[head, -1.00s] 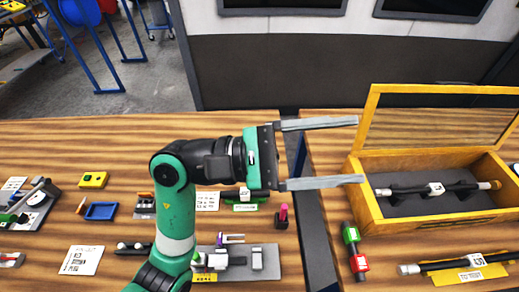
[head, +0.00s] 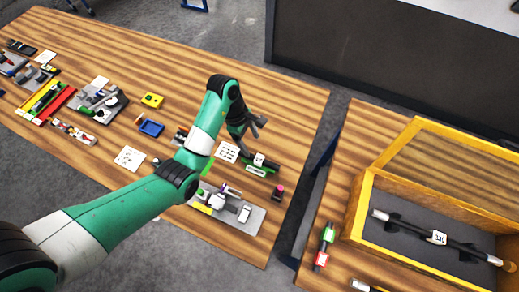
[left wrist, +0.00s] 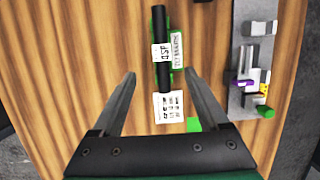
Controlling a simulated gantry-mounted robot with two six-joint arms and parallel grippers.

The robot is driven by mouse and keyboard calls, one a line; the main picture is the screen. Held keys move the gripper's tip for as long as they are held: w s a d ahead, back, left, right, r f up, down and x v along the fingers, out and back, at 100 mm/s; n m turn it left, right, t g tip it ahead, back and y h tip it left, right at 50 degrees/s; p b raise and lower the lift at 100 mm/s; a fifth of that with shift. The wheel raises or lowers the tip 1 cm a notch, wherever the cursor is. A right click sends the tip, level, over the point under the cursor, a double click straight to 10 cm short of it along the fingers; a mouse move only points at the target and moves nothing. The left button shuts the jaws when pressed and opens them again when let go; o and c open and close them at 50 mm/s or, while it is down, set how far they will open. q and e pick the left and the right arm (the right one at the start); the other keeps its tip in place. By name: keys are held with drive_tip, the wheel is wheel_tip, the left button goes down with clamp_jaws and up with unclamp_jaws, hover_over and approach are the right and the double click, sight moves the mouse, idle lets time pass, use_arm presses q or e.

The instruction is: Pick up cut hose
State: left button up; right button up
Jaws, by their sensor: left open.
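A short black hose piece (head: 260,160) with a white tag lies on a green holder with a printed label, on the left wooden table. It also shows in the left wrist view as a black tube (left wrist: 161,25), with the white tag around its middle. My left gripper (head: 256,135) is open and empty above the table, close to the hose. In the left wrist view its fingers (left wrist: 158,76) stand apart, with the lower end of the hose between them in the picture. The right gripper is out of view.
A printed white card (head: 226,152) lies beside the hose. A grey fixture plate (head: 250,222) with small parts is nearby, with a small pink-topped post (head: 277,192) near it. A gap separates the tables; a yellow open box (head: 358,205) stands on the right one.

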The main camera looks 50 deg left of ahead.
use_arm(q)
drive_tip(key=b, duration=0.3)
hover_over(259, 158)
drive_tip(key=a, duration=0.2)
drive_tip(key=f, duration=0.4)
drive_tip(key=shift+s+d+f, duration=0.1)
drive_tip(key=shift+s+f, duration=0.15)
drive_tip(key=shift+f, duration=0.05)
drive_tip(key=shift+d, duration=0.1)
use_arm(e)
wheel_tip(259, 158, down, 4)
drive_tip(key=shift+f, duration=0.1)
use_arm(q)
drive_tip(key=x, duration=0.2)
drive_tip(key=b+x, duration=0.1)
drive_tip(key=x, duration=0.1)
drive_tip(key=shift+s+d+f, duration=0.1)
drive_tip(key=shift+s+d, duration=0.05)
drive_tip(key=shift+f, duration=0.35)
clamp_jaws()
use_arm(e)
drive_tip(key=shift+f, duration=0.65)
